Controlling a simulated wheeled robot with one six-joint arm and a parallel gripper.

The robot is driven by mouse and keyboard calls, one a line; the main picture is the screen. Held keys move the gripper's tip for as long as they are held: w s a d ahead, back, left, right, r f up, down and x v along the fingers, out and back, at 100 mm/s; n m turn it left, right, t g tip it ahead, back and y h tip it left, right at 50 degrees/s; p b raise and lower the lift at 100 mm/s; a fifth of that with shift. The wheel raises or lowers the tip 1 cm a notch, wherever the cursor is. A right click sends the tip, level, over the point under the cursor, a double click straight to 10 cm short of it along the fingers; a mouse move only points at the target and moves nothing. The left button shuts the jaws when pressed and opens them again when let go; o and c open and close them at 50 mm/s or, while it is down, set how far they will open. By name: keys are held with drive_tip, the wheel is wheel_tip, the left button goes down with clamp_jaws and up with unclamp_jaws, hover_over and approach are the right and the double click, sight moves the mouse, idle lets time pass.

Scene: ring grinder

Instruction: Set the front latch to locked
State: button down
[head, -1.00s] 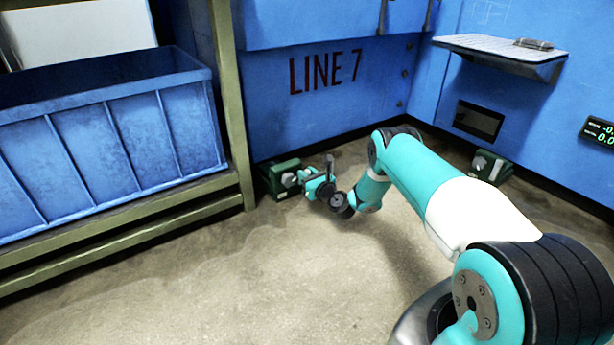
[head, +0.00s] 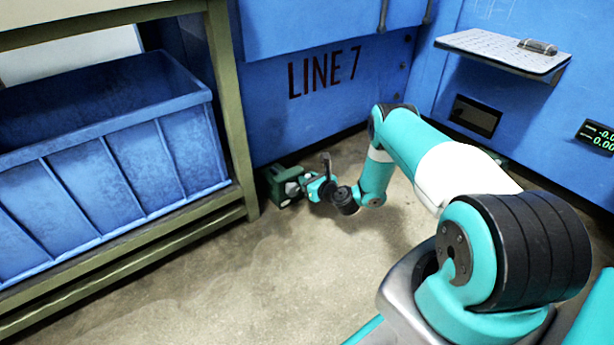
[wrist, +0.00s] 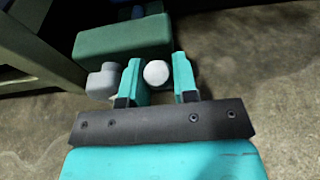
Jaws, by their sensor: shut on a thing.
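The latch is a small dark green block (wrist: 122,42) at floor level, at the foot of the blue machine; it also shows in the head view (head: 283,187). A grey metal part (wrist: 101,80) sticks out from its front, and a round pale knob (wrist: 156,73) sits to the right of that part. My gripper (wrist: 158,80) has its two teal fingers on either side of the knob and is shut on it. In the head view my gripper (head: 308,187) reaches the latch from the right, and my wrist hides part of it.
A blue bin (head: 110,170) stands on an olive frame (head: 236,130) left of the latch. The blue machine wall (head: 300,125) marked LINE 7 rises behind it. A shelf (head: 500,50) juts out at the upper right. The concrete floor (head: 200,290) in front is clear.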

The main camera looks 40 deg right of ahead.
drive_tip(key=c, duration=1.2)
unclamp_jaws()
drive_tip(key=shift+d, duration=0.15)
drive_tip(key=shift+c, duration=0.2)
drive_tip(key=p+v, duration=1.6)
drive_tip(key=v, duration=0.1)
drive_tip(key=shift+s, duration=0.2)
